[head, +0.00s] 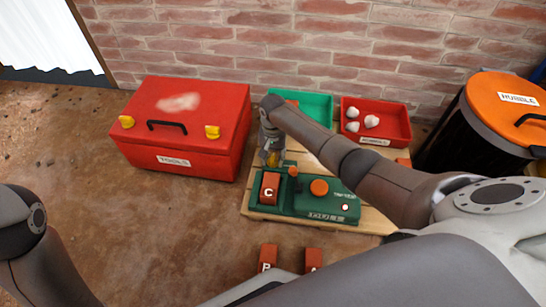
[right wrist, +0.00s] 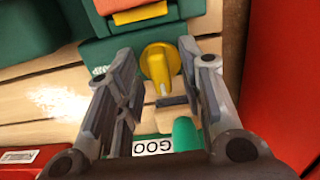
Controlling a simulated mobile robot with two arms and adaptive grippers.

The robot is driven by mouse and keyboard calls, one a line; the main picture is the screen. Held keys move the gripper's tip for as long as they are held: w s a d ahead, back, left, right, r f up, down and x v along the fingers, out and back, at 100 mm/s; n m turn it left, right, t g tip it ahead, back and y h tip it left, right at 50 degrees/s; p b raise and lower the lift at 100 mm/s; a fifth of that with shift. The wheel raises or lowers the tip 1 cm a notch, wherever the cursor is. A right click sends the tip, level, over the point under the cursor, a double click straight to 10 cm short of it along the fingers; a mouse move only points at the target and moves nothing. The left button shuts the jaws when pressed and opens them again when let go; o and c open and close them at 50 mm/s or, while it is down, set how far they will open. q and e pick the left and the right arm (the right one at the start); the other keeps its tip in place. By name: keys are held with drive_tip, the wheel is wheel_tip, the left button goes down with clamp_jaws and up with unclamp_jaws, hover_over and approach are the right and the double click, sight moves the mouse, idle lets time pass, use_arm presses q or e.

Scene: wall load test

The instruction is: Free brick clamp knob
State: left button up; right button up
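The green tester (head: 330,205) stands on a wooden pallet, with a brick marked C (head: 269,188) seated at its left end. The yellow clamp knob (right wrist: 160,62) shows in the right wrist view, with a bar-shaped grip. In the head view it is a small yellow patch (head: 273,158) behind the brick, partly covered by my gripper. My right gripper (head: 270,150) is open, pointing down at the knob. In the right wrist view its fingers (right wrist: 163,80) stand on either side of the knob; I cannot tell whether they touch it. My left gripper is out of view.
A red toolbox (head: 190,115) stands left of the pallet (head: 255,212). A green tray (head: 318,103) and a red tray (head: 390,125) with white lumps lie behind. A rubble bin (head: 470,125) stands right. Two bricks (head: 268,256) (head: 313,258) are in front. A brick wall closes the back.

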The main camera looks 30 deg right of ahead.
clamp_jaws()
